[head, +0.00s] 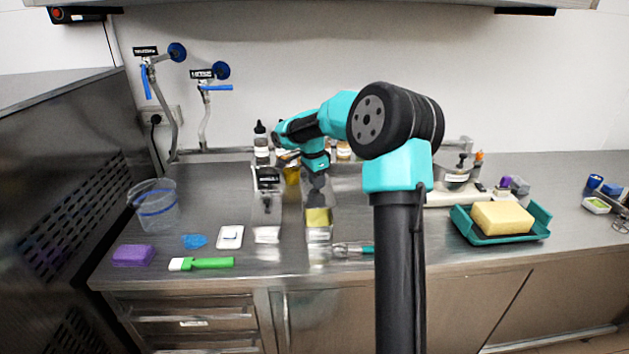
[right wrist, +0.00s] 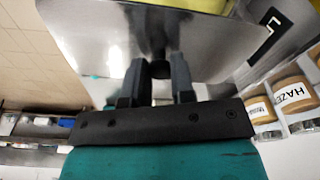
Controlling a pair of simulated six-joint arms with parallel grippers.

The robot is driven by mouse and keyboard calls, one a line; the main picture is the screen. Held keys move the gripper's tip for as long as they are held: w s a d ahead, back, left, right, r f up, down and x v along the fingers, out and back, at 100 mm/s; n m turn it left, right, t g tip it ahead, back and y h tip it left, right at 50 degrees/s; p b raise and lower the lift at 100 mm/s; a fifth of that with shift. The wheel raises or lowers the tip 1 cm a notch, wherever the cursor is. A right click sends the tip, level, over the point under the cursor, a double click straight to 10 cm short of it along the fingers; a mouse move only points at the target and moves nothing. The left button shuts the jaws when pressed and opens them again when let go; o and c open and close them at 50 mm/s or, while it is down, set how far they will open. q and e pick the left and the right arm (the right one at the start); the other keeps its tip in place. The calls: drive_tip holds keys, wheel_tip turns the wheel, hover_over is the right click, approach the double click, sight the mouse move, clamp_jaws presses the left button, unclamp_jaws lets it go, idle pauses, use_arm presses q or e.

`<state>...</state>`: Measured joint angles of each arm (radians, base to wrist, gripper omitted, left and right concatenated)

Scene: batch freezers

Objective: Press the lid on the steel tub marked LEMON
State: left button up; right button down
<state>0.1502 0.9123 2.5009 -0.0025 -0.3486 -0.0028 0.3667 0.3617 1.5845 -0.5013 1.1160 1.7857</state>
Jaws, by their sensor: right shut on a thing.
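A steel tub (head: 319,236) with yellow contents and a pale front label stands near the middle of the counter; the label is too small to read. My right gripper (head: 317,181) is above and behind this tub. In the right wrist view the gripper (right wrist: 157,80) is shut on the dark knob (right wrist: 158,46) of a shiny steel lid (right wrist: 100,35). In the head view the lid is hard to make out; it seems held above the tub, apart from the yellow contents. Yellow also shows at the wrist view's top edge. My left gripper is not in view.
Another steel container (head: 267,215) stands just left. A clear bucket (head: 154,207), purple sponge (head: 133,255), white scale-like item (head: 230,237) and green-handled brush (head: 208,263) lie further left. A teal tray (head: 484,239) with a yellow block is at right. Bottles line the back.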

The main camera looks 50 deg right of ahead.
drive_tip(key=shift+f, duration=0.1)
wheel_tip(320, 180, down, 6)
idle(0.8)
drive_tip(key=shift+f, duration=0.1)
idle(0.5)
drive_tip(key=shift+f, duration=0.2)
idle(1.5)
drive_tip(key=shift+c, duration=2.1)
unclamp_jaws()
drive_tip(key=shift+r, duration=0.1)
